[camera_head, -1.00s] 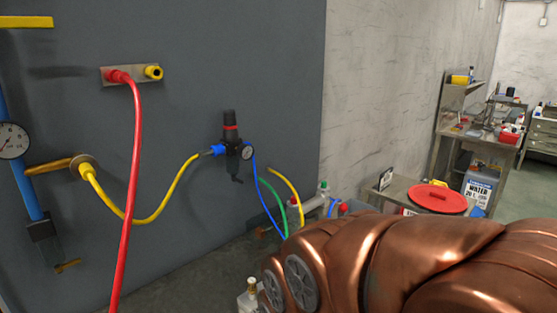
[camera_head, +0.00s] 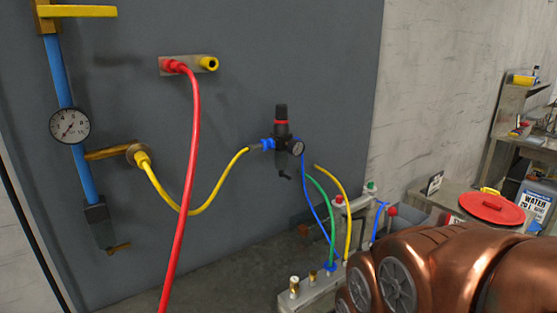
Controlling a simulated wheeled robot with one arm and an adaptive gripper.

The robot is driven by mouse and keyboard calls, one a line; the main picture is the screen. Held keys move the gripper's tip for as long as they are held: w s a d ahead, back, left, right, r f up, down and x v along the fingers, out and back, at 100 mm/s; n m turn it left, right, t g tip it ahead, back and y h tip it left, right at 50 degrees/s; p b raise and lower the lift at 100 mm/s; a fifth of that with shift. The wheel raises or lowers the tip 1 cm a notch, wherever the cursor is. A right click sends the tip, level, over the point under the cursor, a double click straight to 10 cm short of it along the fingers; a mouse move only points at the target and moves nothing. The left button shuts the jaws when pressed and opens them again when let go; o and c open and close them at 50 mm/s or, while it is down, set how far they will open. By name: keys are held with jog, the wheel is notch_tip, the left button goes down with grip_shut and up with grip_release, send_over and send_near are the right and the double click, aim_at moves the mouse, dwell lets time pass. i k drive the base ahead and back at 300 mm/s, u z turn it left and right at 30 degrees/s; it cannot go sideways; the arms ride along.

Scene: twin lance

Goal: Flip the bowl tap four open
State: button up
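I cannot tell which part is bowl tap four, and no label for it is readable. Brass fittings (camera_head: 294,287) stand on a grey block (camera_head: 315,292) in front of the panel. My gripper is not in view; only the copper-coloured part of my arm fills the lower right and hides what is behind it.
A round gauge (camera_head: 70,126) sits on the blue pipe. A red hose (camera_head: 190,180) hangs from a wall plate. A yellow hose (camera_head: 210,202) runs to a black regulator (camera_head: 281,130). A red lid (camera_head: 491,208) and a water container (camera_head: 533,203) are at right. Grey floor shows below the panel.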

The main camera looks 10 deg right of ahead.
aim_at(287, 176)
jog(key=k, duration=1.3)
jog(key=u, duration=0.85)
jog(key=i, duration=1.2)
jog(key=z, duration=0.35)
